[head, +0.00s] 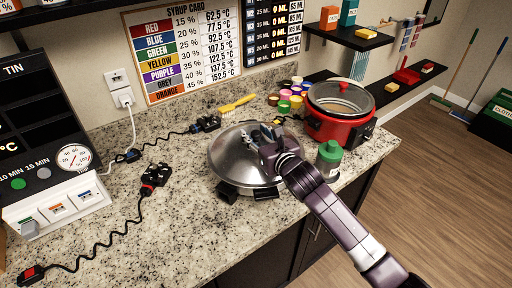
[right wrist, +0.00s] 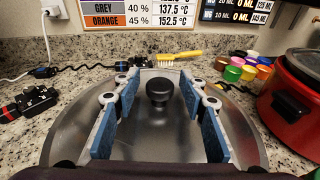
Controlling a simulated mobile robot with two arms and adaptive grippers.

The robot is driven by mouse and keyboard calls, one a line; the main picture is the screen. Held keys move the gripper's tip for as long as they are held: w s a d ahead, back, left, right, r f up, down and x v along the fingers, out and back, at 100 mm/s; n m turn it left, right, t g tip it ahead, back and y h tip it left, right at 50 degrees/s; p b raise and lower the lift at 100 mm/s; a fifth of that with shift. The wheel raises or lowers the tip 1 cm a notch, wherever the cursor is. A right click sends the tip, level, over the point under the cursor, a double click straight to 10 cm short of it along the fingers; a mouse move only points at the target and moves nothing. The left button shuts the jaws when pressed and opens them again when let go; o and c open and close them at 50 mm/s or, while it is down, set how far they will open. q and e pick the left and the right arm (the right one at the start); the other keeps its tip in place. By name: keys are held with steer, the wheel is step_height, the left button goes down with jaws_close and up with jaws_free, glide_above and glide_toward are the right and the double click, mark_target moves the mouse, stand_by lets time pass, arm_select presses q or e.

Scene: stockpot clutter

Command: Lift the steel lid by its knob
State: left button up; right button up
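The steel lid (head: 228,150) is a wide, shiny dome low on the granite counter. It also fills the lower part of the right wrist view (right wrist: 150,138). Its black knob (right wrist: 159,90) stands upright at the lid's middle; in the head view my gripper hides it. My right gripper (head: 268,137) is over the lid, reaching in from the lower right. In the right wrist view its two blue-padded fingers are spread on either side of the knob, with a visible gap on both sides. It is open and empty. My left gripper is not in view.
A red cooker (head: 339,115) with a glass lid stands right of the steel lid. A green-capped jar (head: 328,160) is close beside my right arm. Several coloured cups (head: 291,100) and a yellow brush (head: 237,104) lie behind. Black cables and a switch box (head: 155,177) are left.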

jaws_close()
steer(key=shift+r, duration=0.1)
stand_by(0.3)
